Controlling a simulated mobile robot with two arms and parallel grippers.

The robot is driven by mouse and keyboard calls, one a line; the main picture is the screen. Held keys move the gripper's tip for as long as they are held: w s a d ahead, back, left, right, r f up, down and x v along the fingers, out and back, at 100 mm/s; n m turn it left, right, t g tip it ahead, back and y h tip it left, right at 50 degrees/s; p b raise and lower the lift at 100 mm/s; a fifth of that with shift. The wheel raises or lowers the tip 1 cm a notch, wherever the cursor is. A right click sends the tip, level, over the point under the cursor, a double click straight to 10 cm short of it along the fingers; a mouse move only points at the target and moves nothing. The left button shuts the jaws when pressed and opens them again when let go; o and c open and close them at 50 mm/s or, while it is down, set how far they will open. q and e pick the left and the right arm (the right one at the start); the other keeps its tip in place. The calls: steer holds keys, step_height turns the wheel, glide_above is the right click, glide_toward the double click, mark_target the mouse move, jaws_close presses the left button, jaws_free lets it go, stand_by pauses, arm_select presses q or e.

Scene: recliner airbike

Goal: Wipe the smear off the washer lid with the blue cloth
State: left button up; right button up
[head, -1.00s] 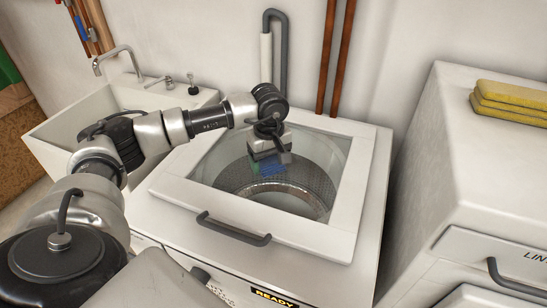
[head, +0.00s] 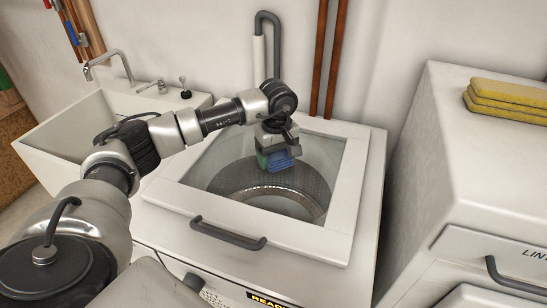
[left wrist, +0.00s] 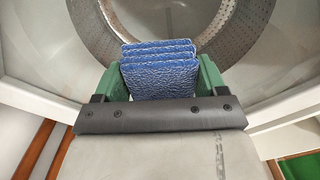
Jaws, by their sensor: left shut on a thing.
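The blue cloth (head: 281,160) is a folded pad held in my left gripper (head: 271,158), over the glass of the washer lid (head: 333,208). In the left wrist view the cloth (left wrist: 160,70) sits between the two green fingers of my left gripper (left wrist: 160,82), which are shut on it. I cannot tell whether the cloth touches the glass. The lid is closed, with a white frame and a glass window; the drum shows through it. I cannot make out a smear on the glass. My right gripper is not in view.
A dark handle (head: 228,232) stands up at the lid's front edge. A white sink (head: 75,130) with a tap is at the left. A white cabinet (head: 450,150) with yellow folded cloths (head: 510,102) is at the right. Copper pipes (head: 331,60) run up the wall behind.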

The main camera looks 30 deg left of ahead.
arm_select(q)
steer(key=shift+r, duration=0.1)
steer(key=shift+r+p, duration=0.9)
steer(key=shift+r, duration=0.6)
steer(key=shift+s, duration=0.1)
steer(key=shift+f, duration=0.1)
